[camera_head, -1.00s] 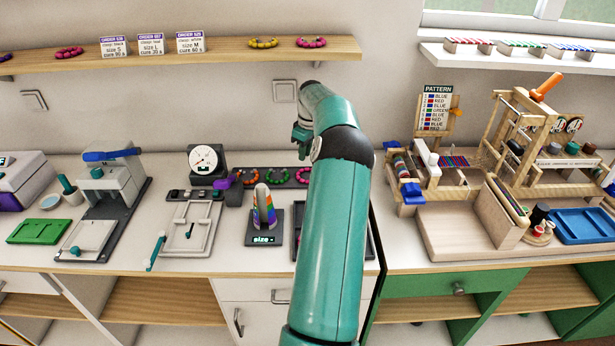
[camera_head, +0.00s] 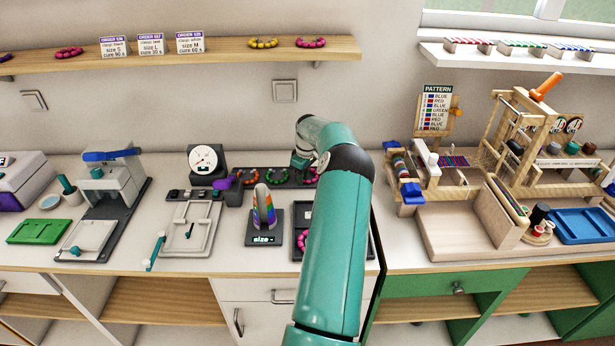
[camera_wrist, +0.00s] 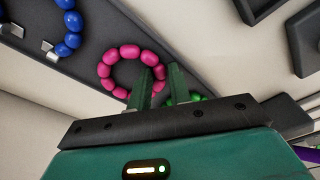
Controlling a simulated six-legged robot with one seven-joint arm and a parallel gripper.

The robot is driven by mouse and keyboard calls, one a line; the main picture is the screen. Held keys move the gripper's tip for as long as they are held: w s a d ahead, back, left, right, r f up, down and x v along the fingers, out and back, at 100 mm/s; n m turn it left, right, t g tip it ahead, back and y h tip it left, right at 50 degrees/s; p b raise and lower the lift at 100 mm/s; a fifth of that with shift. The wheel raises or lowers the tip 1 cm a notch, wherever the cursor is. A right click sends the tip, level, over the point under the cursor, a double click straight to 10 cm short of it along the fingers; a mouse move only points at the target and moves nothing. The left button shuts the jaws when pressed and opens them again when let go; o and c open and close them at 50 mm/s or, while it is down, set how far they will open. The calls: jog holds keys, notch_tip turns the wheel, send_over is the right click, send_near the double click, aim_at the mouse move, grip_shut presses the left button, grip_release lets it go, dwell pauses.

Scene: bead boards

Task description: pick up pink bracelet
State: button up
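The pink bracelet (camera_wrist: 104,72) is a ring of round beads on a dark strip in the wrist view. In the head view, part of the pink bracelet (camera_head: 309,176) shows at the back of the counter; my arm hides the rest. My gripper (camera_wrist: 160,72) is at the bracelet's near right side in the wrist view. Its two green fingers stand apart, with a pink bead showing between their tips. I cannot tell whether they touch it. In the head view my gripper (camera_head: 301,160) is partly hidden by the wrist.
A green bracelet (camera_head: 279,176) and an orange-red one (camera_head: 248,176) lie left along the dark strip (camera_head: 263,183). Blue beads (camera_wrist: 70,32) lie on the pink one's other side. Another pink bracelet (camera_head: 302,240) is in the dark tray (camera_head: 303,208). A rainbow size cone (camera_head: 264,212) stands nearby.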

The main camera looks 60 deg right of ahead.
grip_shut()
jog(key=shift+r, duration=0.1)
jog(key=shift+r, duration=0.55)
notch_tip(320, 180, up, 2)
jog(key=shift+r, duration=0.1)
jog(key=s+a+r, duration=0.4)
jog(key=a+r, duration=0.5)
jog(key=a, duration=0.4)
jog(key=shift+a+r, duration=0.25)
jog(key=shift+w, duration=0.15)
